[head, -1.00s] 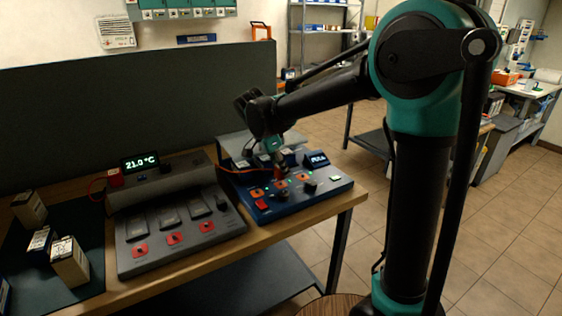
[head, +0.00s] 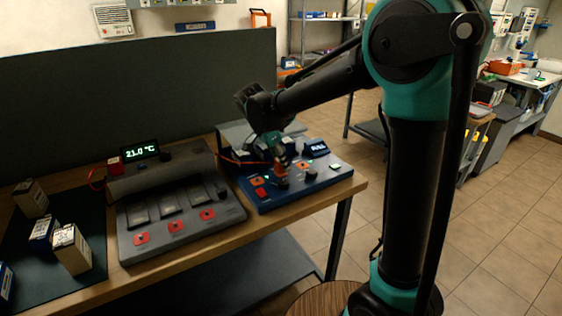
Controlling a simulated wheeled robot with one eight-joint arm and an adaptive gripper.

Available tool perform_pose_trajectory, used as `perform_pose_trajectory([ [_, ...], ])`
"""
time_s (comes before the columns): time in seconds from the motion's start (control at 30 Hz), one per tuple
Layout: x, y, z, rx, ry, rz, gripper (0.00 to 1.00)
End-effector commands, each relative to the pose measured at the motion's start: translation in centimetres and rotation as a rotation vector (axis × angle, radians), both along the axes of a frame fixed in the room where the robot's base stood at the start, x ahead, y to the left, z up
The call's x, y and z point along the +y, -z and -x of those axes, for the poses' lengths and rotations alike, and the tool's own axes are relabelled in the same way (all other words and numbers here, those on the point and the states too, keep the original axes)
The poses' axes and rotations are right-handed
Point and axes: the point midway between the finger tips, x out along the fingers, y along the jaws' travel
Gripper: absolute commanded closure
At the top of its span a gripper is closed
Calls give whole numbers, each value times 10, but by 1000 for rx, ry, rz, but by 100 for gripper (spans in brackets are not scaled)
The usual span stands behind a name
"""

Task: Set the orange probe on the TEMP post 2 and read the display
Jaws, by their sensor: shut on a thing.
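My gripper (head: 279,160) points down over the blue instrument panel (head: 262,203) on the right of the bench. It is shut on the orange probe (head: 281,168), which is small and partly covered by the fingers. An orange cable (head: 235,161) runs left from it behind the grey unit. The probe is over the middle of the blue panel, near its orange-marked posts; I cannot tell whether it touches one. Post labels are too small to read. The lit display (head: 140,151) on the grey unit (head: 170,240) shows 21.0 °C. The blue panel's own display (head: 317,148) is lit but unclear.
Several boxed batteries (head: 72,248) stand on the dark mat at the left. A dark partition (head: 130,100) rises behind the bench. The wooden bench's front edge (head: 300,222) lies close before both units. Open tiled floor lies to the right.

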Motion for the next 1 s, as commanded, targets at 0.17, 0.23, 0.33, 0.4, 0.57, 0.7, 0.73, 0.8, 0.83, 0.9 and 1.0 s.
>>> perform_pose_trajectory([
  [0.17, 0, 0, 0, 0, 0, 0, 95],
  [0.23, 0, 0, 0, 0, 0, 0, 95],
  [0.33, 0, 0, 0, 0, 0, 0, 95],
  [0.4, 0, 0, 0, 0, 0, 0, 95],
  [0.57, 0, 1, 0, 0, 0, 0, 95],
  [0.7, 0, 3, 0, 0, 0, 0, 95],
  [0.73, 0, 3, 0, 0, 0, 0, 95],
  [0.8, 0, 4, 0, 0, 0, 0, 95],
  [0.83, 0, 5, 0, 0, 0, 0, 95],
  [0.9, 0, 6, 0, 0, 0, 0, 95],
  [1.0, 0, 8, 0, 0, 0, 0, 95],
])
